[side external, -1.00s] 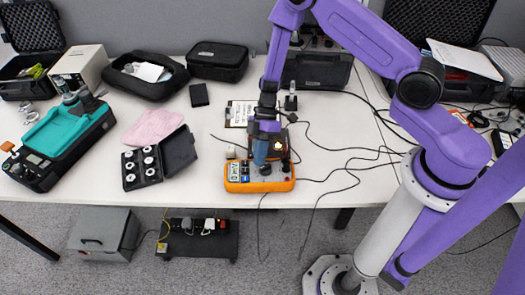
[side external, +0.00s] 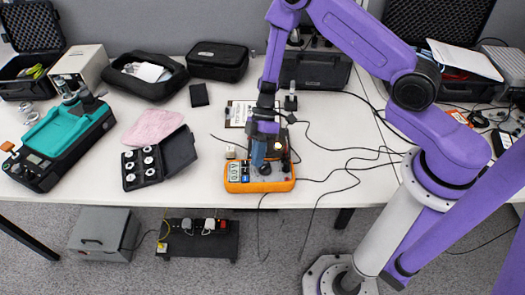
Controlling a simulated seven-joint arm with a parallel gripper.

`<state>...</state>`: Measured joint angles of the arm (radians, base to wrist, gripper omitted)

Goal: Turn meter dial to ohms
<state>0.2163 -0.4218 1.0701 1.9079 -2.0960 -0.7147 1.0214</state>
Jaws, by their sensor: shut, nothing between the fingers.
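The meter (side external: 259,186) is an orange multimeter that lies on the white table near its front edge. Its small display (side external: 234,171) faces up at its left end. My gripper (side external: 263,163) points down over the middle of the meter and is shut. Its fingertips are at or just above the meter face, and I cannot tell whether they touch. The dial is hidden behind or under my gripper, so its setting does not show.
A black case (side external: 176,152) with round pieces stands open left of the meter, beside a pink cloth (side external: 153,127). A clipboard (side external: 238,113) lies behind. Black cables (side external: 345,168) run across the table to the right. The front table edge is close.

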